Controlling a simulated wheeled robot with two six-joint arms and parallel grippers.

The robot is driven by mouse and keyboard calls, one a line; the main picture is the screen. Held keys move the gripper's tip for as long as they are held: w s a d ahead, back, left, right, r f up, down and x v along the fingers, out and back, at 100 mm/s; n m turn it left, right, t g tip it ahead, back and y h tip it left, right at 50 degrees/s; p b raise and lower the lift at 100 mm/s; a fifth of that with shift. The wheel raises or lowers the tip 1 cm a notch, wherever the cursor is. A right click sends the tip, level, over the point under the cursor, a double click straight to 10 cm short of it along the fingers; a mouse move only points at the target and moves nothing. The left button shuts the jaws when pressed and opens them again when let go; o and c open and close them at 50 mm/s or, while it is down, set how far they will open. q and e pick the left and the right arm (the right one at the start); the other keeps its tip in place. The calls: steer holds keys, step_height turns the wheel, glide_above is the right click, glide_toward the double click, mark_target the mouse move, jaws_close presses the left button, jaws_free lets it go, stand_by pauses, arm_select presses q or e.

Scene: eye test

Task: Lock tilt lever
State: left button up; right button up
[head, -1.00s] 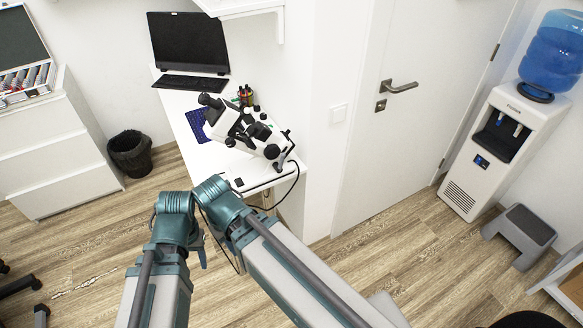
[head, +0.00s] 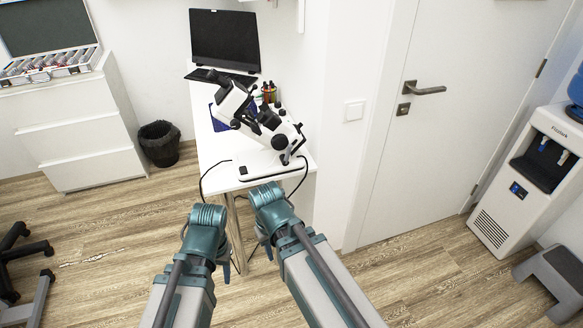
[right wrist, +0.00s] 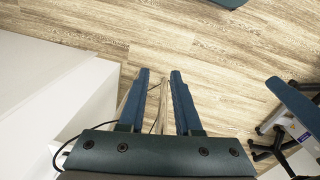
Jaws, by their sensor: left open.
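A white and black microscope (head: 240,104) stands on the white desk (head: 213,148), with dark knobs (head: 280,142) on its near right side. I cannot tell which small part is the tilt lever. My left gripper (head: 228,270) is in front of the desk and below its top, apart from the microscope; it is open and mostly hidden by its wrist. My right gripper (right wrist: 160,72) is open and empty in the right wrist view, its two blue fingers pointing toward the floor. In the head view it hangs by the desk's front edge, largely behind its own wrist.
A black monitor (head: 225,40) and pen holder (head: 268,92) stand farther back on the desk. A dark cable (head: 203,178) hangs off its front. A wall and door (head: 440,130) are to the right.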

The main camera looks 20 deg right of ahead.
steer(key=w+d+f+t+h+b, duration=0.1)
steer(key=d+f+b, duration=0.2)
steer(key=f+b, duration=0.25)
steer(key=w+d+f+b, duration=0.2)
steer(key=d+f+b, duration=0.15)
steer(key=f, duration=0.25)
steer(key=n+t+h+b, duration=0.7)
steer(key=n+t, duration=0.7)
steer(key=n, duration=1.1)
glide_toward(288, 153)
steer(key=shift+h, duration=0.5)
steer(key=x, duration=0.2)
steer(key=p+x, duration=0.1)
steer(key=x, duration=0.5)
steer(key=shift+w+a+f, duration=0.1)
steer(key=shift+w+f, duration=0.15)
steer(key=shift+w, duration=0.1)
